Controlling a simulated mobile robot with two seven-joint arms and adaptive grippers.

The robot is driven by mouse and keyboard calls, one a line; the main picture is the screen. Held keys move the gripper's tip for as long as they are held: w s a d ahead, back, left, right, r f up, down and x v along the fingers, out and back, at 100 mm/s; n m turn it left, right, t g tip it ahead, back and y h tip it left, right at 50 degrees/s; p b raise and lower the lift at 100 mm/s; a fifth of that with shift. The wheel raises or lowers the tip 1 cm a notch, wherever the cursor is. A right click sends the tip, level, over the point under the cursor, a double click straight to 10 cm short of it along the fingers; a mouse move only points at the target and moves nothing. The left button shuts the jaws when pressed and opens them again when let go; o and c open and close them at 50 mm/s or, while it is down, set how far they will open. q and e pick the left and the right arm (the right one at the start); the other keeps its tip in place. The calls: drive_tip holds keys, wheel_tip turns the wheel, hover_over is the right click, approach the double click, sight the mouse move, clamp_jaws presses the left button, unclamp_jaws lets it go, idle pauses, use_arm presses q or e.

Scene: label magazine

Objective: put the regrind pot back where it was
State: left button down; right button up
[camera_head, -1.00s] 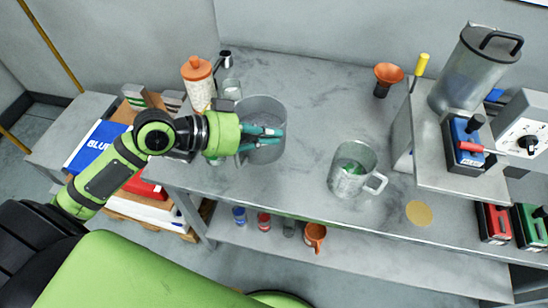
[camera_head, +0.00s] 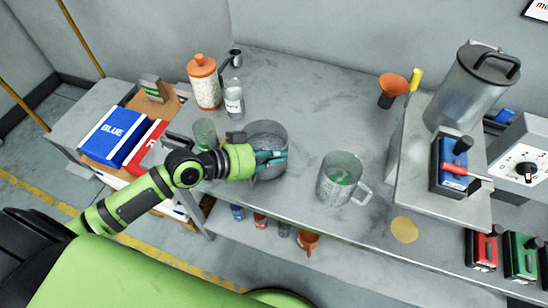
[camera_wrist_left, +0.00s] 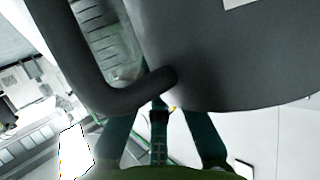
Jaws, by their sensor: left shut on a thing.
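A large grey pot (camera_head: 267,133) with a bar handle is at my left gripper (camera_head: 272,159), over the left part of the bench. The gripper's teal fingers are shut on the handle. In the left wrist view the dark handle (camera_wrist_left: 95,70) runs down to the fingers (camera_wrist_left: 160,135), and the grey wall (camera_wrist_left: 230,60) carries part of a white label, unreadable. I cannot tell whether the pot's base touches the bench. A speckled pot with an orange lid (camera_head: 204,82) stands behind it; neither pot shows a readable name. My right gripper is out of view.
A glass (camera_head: 205,134) stands close left of the held pot, with a labelled bottle (camera_head: 233,99) behind. A clear jug (camera_head: 342,178) with green contents stands to the right. An orange funnel (camera_head: 391,89) and the machine stand (camera_head: 435,190) are farther right. The back middle bench (camera_head: 315,95) is clear.

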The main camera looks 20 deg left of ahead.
use_arm(q)
drive_tip(key=shift+f, duration=0.95)
drive_tip(key=c, duration=1.3)
unclamp_jaws()
drive_tip(key=shift+c, duration=0.2)
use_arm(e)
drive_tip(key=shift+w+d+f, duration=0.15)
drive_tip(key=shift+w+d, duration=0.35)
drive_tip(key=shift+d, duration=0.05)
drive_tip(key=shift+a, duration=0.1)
